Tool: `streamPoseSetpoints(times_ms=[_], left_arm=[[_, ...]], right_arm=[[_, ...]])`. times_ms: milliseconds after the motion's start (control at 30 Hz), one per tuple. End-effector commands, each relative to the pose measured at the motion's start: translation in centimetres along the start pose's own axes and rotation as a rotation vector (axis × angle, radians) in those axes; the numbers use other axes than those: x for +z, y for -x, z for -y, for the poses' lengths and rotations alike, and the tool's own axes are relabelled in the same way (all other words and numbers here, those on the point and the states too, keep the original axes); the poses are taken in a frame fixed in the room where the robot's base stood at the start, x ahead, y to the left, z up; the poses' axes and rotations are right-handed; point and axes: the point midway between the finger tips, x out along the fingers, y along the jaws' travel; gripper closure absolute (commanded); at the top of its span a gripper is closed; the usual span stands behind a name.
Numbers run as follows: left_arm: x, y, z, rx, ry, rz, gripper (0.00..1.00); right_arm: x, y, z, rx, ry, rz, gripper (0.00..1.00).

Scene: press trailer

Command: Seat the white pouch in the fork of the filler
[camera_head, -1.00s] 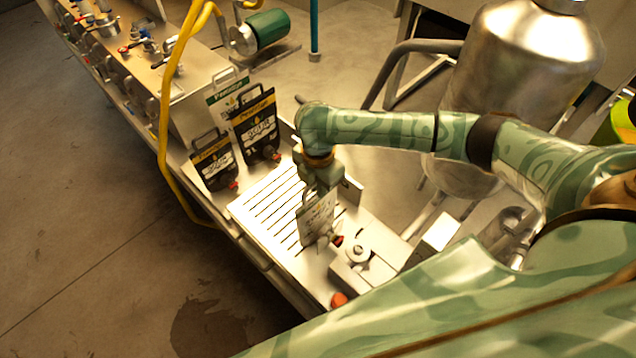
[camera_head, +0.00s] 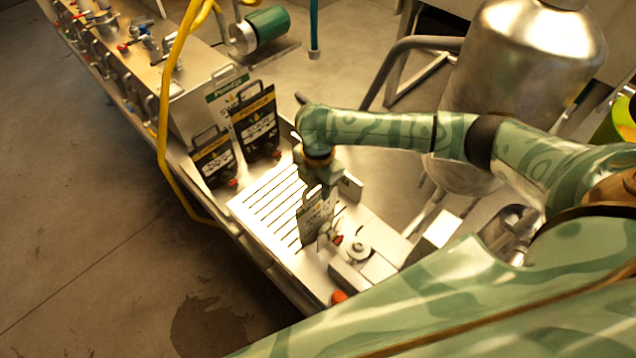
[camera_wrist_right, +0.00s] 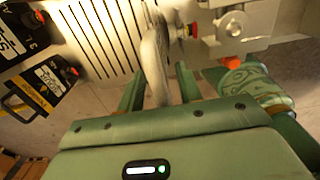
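The white pouch (camera_head: 316,222) hangs from my right gripper (camera_head: 322,186) over the slotted plate in the head view, fairly upright, its printed face to the front left. In the right wrist view the pouch (camera_wrist_right: 155,55) shows edge-on between the two fingers of the right gripper (camera_wrist_right: 158,88), which appear closed around its top. Its red cap (camera_wrist_right: 192,29) points toward the filler (camera_wrist_right: 232,24). The filler (camera_head: 358,250) is a metal block with a round knob, just right of the pouch. Whether the cap touches the fork cannot be told.
Black pouches (camera_head: 258,125) and (camera_head: 212,158) stand at the back end of the slotted plate (camera_head: 268,205). A yellow hose (camera_head: 165,130) runs along the left. A red knob (camera_head: 338,297) sits at the bench's front corner. A steel tank (camera_head: 520,65) stands behind my right arm.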

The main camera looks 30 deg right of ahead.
Motion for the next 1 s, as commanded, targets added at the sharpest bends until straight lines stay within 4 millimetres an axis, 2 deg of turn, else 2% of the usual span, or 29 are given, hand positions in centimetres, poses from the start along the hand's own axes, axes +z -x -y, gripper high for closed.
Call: streamPoseSetpoints(times_ms=[200,333,467,600,800,1000], left_arm=[[0.0,0.0,0.0,0.000,0.001,0.001,0.44],[0.0,0.4,0.1,-0.001,0.001,0.001,0.44],[-0.1,1.1,0.1,-0.001,0.001,0.000,0.44],[-0.2,1.9,0.1,-0.001,0.001,0.000,0.44],[-0.3,2.8,0.2,-0.001,0.001,-0.001,0.44],[-0.4,3.2,0.2,-0.001,0.001,-0.001,0.44]], right_arm=[[0.0,0.1,0.0,0.000,0.000,0.000,0.65],[0.0,1.5,-0.1,0.003,0.000,0.000,0.65],[0.1,4.5,-0.1,0.005,0.001,0.001,0.65],[0.1,8.5,-0.1,0.006,0.001,0.002,0.65],[0.1,13.3,-0.1,0.004,0.001,0.003,0.65],[0.0,15.9,-0.1,0.001,0.000,0.001,0.65]])
